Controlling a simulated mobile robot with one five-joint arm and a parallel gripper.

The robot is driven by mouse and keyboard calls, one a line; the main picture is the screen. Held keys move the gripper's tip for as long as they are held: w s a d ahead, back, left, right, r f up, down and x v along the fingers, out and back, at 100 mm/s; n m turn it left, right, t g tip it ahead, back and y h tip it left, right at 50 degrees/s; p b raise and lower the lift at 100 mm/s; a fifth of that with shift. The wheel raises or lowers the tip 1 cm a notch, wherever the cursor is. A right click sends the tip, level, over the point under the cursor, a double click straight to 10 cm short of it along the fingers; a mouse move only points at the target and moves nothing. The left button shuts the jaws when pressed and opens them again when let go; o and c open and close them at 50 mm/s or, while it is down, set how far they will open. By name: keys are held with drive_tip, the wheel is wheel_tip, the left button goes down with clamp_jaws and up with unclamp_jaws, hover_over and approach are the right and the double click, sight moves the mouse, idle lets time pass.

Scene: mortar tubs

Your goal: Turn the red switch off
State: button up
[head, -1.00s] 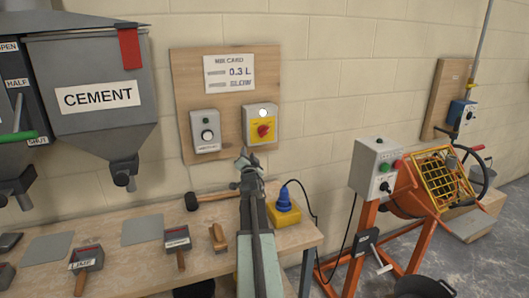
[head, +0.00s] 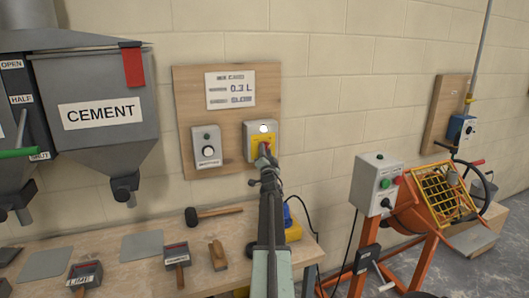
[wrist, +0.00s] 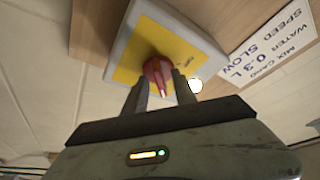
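The red switch (head: 264,148) is a rotary knob on a yellow plate, on a grey box (head: 249,128) fixed to the wooden wall board. In the wrist view the red switch (wrist: 158,72) lies between the tips of my gripper (wrist: 160,88), one finger on each side. The fingers are spread, and a small gap seems to show beside the knob. In the head view my gripper (head: 266,158) reaches up to the switch and covers part of it. The white lamp (head: 263,128) above the knob looks bright; it also shows in the wrist view (wrist: 195,85).
A second grey box with a dial (head: 207,150) is close on the left. A mix card (head: 230,90) hangs above. The bench (head: 110,242) below holds a mallet (head: 212,215) and scoops. An orange mixer (head: 430,205) stands to the right.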

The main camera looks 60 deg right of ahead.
clamp_jaws()
drive_tip(key=shift+s+d+n+t+y, duration=0.15)
drive_tip(key=shift+n+t+y, duration=1.3)
drive_tip(key=shift+n, duration=2.8)
drive_tip(key=shift+s+d+n+t+y, duration=0.1)
drive_tip(key=shift+n+t+y, duration=1.3)
drive_tip(key=shift+n, duration=2.8)
drive_tip(key=shift+s+d+n+t+y, duration=0.15)
drive_tip(key=shift+n+t+y, duration=0.6)
drive_tip(key=shift+n+y, duration=2.4)
drive_tip(key=n+h, duration=0.2)
drive_tip(key=shift+n, duration=0.3)
unclamp_jaws()
